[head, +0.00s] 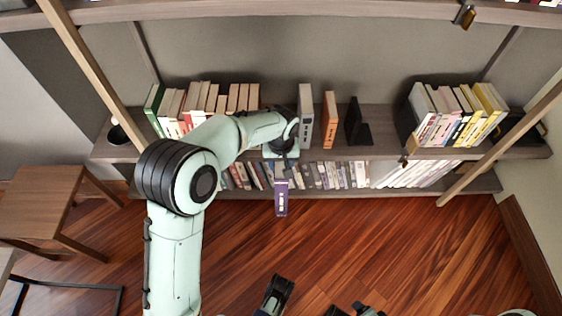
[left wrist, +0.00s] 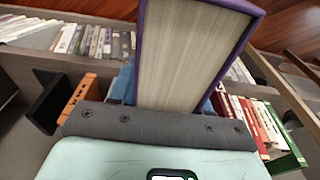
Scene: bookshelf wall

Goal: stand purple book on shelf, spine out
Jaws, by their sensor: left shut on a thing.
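The purple book (head: 281,198) is held in front of the bookshelf, below the edge of the middle shelf (head: 385,146). A narrow purple face with pale lettering shows in the head view. In the left wrist view the purple book (left wrist: 195,60) shows its cream page block between purple covers. My left gripper (head: 281,168) is shut on it, with blue finger parts on both sides of the book. Dark parts at the bottom edge of the head view may be my right gripper; its jaws are not clear.
On the middle shelf stand a left row of books (head: 210,100), a grey book (head: 305,112), an orange book (head: 329,118), a black bookend (head: 356,122) and a right row (head: 458,112). My arm partly covers the space left of the grey book. A wooden stool (head: 42,200) stands left.

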